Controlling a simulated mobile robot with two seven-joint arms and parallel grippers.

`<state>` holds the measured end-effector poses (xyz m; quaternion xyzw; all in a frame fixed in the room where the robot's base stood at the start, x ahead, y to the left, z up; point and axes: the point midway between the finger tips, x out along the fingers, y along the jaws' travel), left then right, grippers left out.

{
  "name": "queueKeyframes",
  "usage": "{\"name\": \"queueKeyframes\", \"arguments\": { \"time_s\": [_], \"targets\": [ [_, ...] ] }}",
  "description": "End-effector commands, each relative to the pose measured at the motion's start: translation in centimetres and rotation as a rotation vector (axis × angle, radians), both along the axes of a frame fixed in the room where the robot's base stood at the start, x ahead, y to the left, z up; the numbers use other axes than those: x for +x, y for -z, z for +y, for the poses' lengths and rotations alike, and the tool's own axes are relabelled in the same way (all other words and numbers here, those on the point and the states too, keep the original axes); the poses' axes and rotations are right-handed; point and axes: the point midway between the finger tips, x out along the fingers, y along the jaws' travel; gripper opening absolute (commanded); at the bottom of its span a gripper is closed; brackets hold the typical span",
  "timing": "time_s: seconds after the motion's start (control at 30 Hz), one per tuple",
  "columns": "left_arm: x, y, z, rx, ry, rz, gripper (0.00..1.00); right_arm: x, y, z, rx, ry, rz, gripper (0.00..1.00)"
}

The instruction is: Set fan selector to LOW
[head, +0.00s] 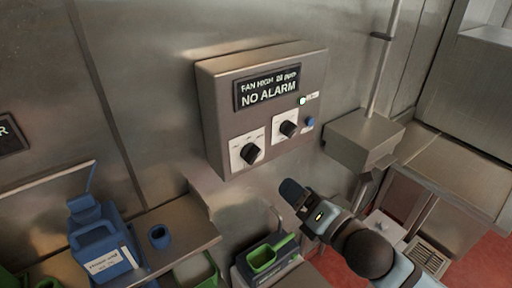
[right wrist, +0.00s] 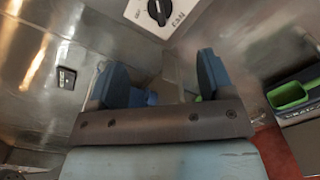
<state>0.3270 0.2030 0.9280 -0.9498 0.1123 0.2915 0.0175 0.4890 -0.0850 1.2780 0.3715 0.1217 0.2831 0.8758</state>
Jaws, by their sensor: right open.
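A grey control box (head: 213,118) is on the steel wall in the head view. Its display (head: 267,88) reads "FAN HIGH" and "NO ALARM". Below it are two black knobs on white plates, a left knob (head: 252,153) and a right knob (head: 289,129). I cannot read their labels in the head view. In the right wrist view, a black knob (right wrist: 158,12) on a white plate marked "FAN" shows at the top edge. My right gripper (head: 298,203) is open and empty, below the box and apart from the knobs. Its blue fingers (right wrist: 160,80) show spread. My left gripper is not in view.
A green light (head: 303,101) and a blue button (head: 310,121) are on the box's right side. A grey wall housing (head: 365,138) with a pipe stands to the right. A blue container (head: 100,245) and blue cup (head: 159,237) are on the lower-left shelf. A green scoop (head: 264,257) is below.

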Motion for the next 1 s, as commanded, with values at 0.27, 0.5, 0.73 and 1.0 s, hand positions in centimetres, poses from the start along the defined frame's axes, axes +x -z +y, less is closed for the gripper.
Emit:
{"name": "queueKeyframes", "arguments": {
  "time_s": [0.27, 0.5, 0.73, 1.0],
  "targets": [
    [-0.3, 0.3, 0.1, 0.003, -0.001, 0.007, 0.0, 1.4, -0.2, 1.0, -0.017, -0.002, -0.016, 0.74],
    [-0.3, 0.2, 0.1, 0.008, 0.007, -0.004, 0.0, 3.7, -0.1, 2.8, -0.015, -0.002, -0.015, 0.74],
    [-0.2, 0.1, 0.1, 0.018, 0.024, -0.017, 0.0, 6.0, -0.1, 4.4, -0.014, -0.001, -0.015, 0.74],
    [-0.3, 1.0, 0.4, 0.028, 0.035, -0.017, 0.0, 8.6, -0.1, 6.3, -0.012, -0.002, -0.015, 0.74]
  ]
}}
